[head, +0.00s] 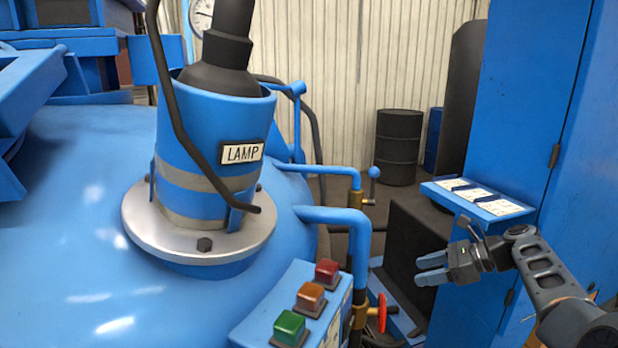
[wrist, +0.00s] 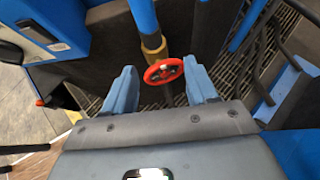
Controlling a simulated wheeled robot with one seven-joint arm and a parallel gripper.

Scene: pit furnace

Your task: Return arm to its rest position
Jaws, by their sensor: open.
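My gripper (head: 432,269) is at the right of the head view, with its two blue fingers apart and nothing between them. It points left, toward the pipes beside the blue furnace vessel (head: 70,220). In the wrist view my gripper (wrist: 162,88) is open. A red handwheel (wrist: 163,71) shows beyond and between the fingertips there, apart from them. The red handwheel also shows in the head view (head: 382,312), edge-on, below and left of the gripper.
A button box (head: 290,300) with red, orange and green buttons stands at the front. A lamp housing (head: 215,150) rises from the vessel. A blue cabinet (head: 525,110) with a small shelf (head: 478,200) stands close behind my arm.

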